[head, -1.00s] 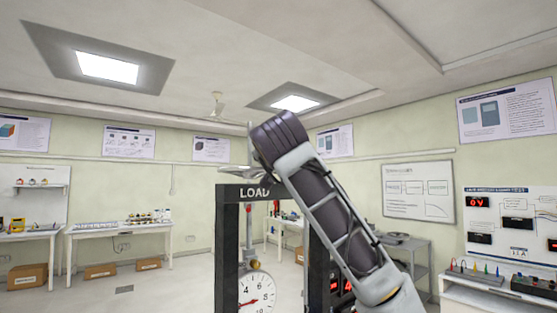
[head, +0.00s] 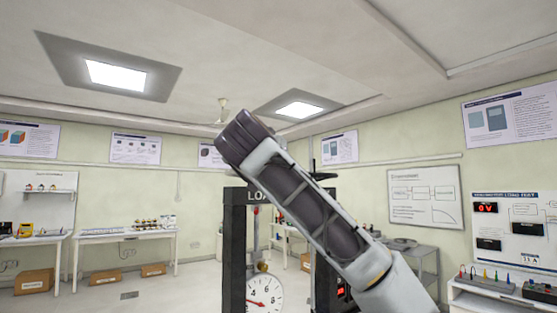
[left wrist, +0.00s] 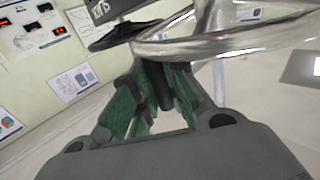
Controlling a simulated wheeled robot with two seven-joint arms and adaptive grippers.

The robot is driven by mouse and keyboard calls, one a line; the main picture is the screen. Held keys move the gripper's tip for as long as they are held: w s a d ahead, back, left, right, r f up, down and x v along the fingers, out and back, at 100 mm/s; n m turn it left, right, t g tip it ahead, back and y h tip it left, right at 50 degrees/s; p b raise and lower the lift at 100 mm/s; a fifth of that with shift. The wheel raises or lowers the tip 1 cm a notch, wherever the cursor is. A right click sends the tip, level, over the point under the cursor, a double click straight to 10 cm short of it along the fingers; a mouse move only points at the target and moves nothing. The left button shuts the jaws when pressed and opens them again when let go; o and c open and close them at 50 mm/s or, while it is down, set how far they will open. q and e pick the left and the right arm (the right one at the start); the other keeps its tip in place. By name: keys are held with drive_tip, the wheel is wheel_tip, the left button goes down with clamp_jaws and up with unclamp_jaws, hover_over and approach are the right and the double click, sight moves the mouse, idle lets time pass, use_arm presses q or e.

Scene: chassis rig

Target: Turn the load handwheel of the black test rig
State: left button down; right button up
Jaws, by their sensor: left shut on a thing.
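The black test rig (head: 236,240) stands in the middle of the head view, its top beam marked LOAD partly covered by my arm. Its white dial (head: 266,290) has a red needle pointing left and slightly up. The handwheel's shiny curved rim (left wrist: 225,45) crosses the top of the left wrist view. My left gripper (left wrist: 162,75), with green-padded fingers, is shut at the wheel around a dark upright piece; the exact contact is partly hidden. In the head view my arm hides the grip, and a dark piece (head: 322,175) shows beyond it. My right gripper is not in view.
White benches (head: 125,234) with equipment stand at the back left, with boxes (head: 105,277) below. A grey table (head: 422,248) is behind the rig at right, and a bench (head: 490,295) with a panel is at far right. Floor left of the rig is clear.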

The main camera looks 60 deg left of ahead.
use_arm(q)
drive_tip(key=c, duration=1.4)
unclamp_jaws()
drive_tip(key=shift+s, duration=0.1)
drive_tip(key=shift+v, duration=6)
